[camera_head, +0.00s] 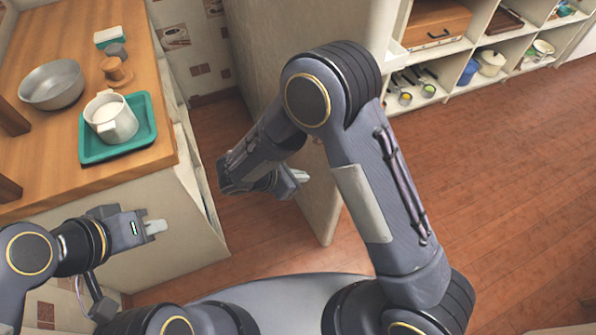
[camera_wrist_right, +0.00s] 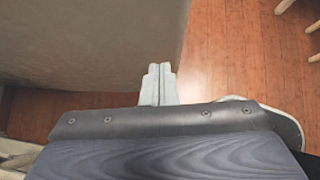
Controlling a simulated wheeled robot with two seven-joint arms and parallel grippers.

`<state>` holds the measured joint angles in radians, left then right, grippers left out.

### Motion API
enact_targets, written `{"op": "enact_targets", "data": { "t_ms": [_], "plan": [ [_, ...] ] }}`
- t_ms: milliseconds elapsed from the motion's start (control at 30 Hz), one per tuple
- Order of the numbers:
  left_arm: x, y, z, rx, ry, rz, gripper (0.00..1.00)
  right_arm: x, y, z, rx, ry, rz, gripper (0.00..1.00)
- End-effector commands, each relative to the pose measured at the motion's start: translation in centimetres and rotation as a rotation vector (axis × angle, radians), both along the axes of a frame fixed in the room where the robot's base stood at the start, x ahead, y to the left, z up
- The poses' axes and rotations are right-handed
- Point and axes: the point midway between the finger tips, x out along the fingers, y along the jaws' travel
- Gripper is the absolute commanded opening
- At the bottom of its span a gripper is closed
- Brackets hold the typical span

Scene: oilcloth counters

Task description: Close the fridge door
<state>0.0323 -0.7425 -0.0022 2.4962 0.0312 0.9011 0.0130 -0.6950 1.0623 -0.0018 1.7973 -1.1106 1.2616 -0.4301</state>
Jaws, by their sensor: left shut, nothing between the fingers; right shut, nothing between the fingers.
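A tall cream panel (camera_head: 262,62), which looks like the fridge door, stands upright in the middle of the head view, its lower corner reaching out over the floor. My right arm covers much of it. The panel also fills the upper left of the right wrist view (camera_wrist_right: 90,40). My right gripper (camera_head: 301,178) is shut and empty in front of the panel; its closed fingers (camera_wrist_right: 158,72) overlap the panel's lower edge in the wrist view. I cannot tell whether they touch it. My left gripper (camera_head: 160,227) is shut and empty beside the counter front. The fridge's inside is not visible.
A wooden counter (camera_head: 40,134) at left holds a metal bowl (camera_head: 52,86), a green tray (camera_head: 142,139) with a white jug (camera_head: 110,118), and small items. White shelves (camera_head: 455,75) stand at the back right. The wooden floor (camera_head: 500,200) at right is clear.

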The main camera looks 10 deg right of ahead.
Motion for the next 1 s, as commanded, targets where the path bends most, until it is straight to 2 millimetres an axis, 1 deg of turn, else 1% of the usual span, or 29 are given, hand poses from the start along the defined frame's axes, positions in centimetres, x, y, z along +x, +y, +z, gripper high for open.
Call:
{"op": "enact_targets", "data": {
  "t_ms": [33,233,300,433,600,1000],
  "plan": [
    [0.0,0.0,0.1,0.0,0.0,0.0,0.0,0.2,-0.9,-0.9,-0.003,0.006,-0.002,0.0],
    [0.0,0.0,0.3,0.0,0.0,0.0,0.0,1.5,-3.7,-3.7,-0.002,0.005,-0.003,0.0],
    [0.0,0.0,0.8,0.0,0.0,0.0,0.0,2.0,-4.8,-3.4,0.0,0.002,-0.005,0.0],
    [0.0,0.0,1.1,0.0,0.0,0.0,0.0,2.7,-6.2,-3.4,0.0,0.002,-0.003,0.0],
    [0.0,0.0,1.2,0.0,0.0,0.0,0.0,3.1,-7.1,-3.5,-0.001,0.001,-0.001,0.0],
    [0.0,0.0,1.1,0.0,0.0,0.0,0.0,3.1,-7.2,-3.6,-0.001,0.001,0.001,0.0]
  ]
}}
